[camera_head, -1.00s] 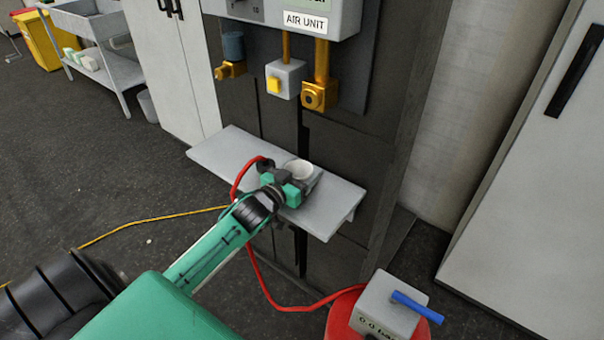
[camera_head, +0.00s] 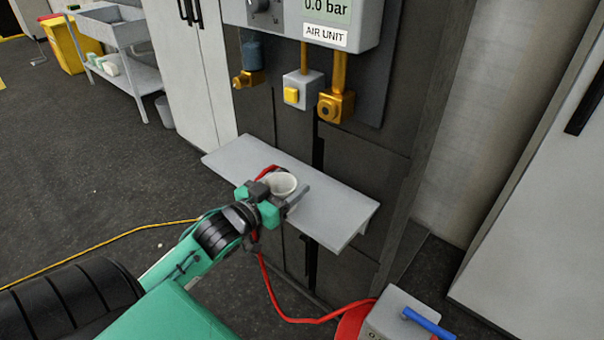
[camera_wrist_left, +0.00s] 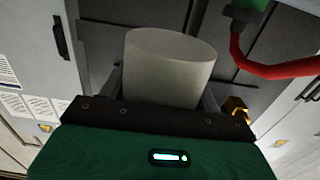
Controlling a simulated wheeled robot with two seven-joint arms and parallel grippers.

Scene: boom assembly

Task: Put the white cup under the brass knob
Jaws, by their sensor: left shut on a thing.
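The white cup (camera_head: 281,184) is upright in my left gripper (camera_head: 284,197), over the grey shelf (camera_head: 340,208); I cannot tell whether it touches the shelf. In the left wrist view the cup (camera_wrist_left: 168,68) stands between the two fingers of the left gripper (camera_wrist_left: 162,95). My right gripper is not in view.
A white box with a yellow button (camera_head: 291,95) hangs between the brass parts. A red hose (camera_head: 285,308) runs below the shelf to a grey box with a blue lever (camera_head: 430,322). The shelf's right half is clear.

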